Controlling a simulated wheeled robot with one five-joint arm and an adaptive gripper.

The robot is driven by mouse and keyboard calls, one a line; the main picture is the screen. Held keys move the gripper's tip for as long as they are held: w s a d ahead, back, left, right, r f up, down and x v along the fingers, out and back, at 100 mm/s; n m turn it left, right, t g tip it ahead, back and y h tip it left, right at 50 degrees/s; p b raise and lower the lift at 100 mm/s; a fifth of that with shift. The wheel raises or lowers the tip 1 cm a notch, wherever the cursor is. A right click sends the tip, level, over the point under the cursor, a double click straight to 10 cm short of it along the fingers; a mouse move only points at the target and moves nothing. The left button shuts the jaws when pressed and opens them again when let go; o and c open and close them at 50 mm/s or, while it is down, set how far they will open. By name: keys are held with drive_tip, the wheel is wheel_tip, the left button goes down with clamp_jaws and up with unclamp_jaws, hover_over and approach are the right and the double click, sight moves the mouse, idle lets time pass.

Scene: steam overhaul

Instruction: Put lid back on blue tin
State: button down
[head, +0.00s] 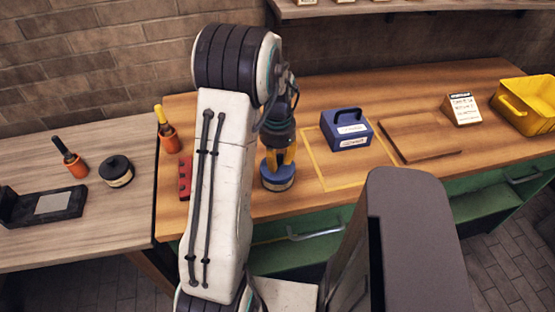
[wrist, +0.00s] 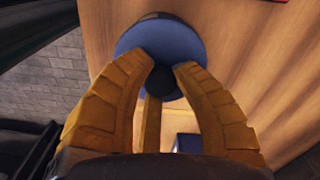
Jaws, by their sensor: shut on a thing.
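The blue lid (wrist: 140,42) is a round disc with a dark knob in the wrist view. My gripper (wrist: 166,76) is shut on that knob from above, one yellow finger on each side. In the head view my gripper (head: 280,158) points down over the blue tin (head: 279,184), near the front edge of the wooden bench. The tin has a pale band. The lid (head: 271,173) shows at the top of the tin, roughly level; I cannot tell whether it is seated or just above the rim. The lid hides the tin's mouth.
A blue box with a handle (head: 346,130) stands by a yellow outline to the right. A red block (head: 185,178) lies to the left. A black-lidded tin (head: 117,172) is on the left table. A yellow bin (head: 527,104) is far right. The brown board (head: 418,138) looks empty.

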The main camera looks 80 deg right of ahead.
drive_tip(key=shift+c, duration=2)
unclamp_jaws()
drive_tip(key=shift+r, duration=0.1)
drive_tip(key=shift+r+p, duration=2.65)
drive_tip(key=shift+r, duration=0.8)
clamp_jaws()
drive_tip(key=shift+f+b, duration=2.55)
drive_tip(key=shift+f, duration=0.5)
drive_tip(key=shift+r, duration=0.15)
